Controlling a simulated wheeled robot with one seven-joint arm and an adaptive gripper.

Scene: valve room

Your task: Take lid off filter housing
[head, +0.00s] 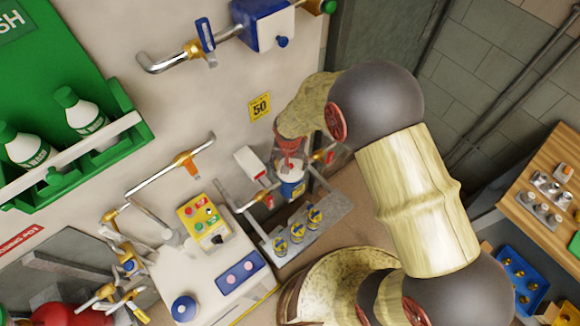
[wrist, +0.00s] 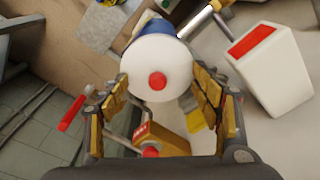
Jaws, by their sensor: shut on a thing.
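The lid (wrist: 150,58) is a white disc with a red knob at its centre, in the upper middle of the wrist view. My gripper (wrist: 160,78) has one finger on each side of the lid and is shut on it. The blue body of the filter housing (wrist: 156,28) shows just past the lid's far edge. In the head view the housing (head: 292,188) is a small white and blue canister by the wall, with my gripper (head: 290,160) directly over it. My gripper hides most of the lid there. I cannot tell whether lid and housing are apart.
A white box with a red top (wrist: 275,65) stands close to the right of my gripper. A red-handled valve (wrist: 72,112) is at the left. Pipes run beside the housing. In the head view, several yellow-and-blue capped items (head: 297,232) stand on a grey tray nearby.

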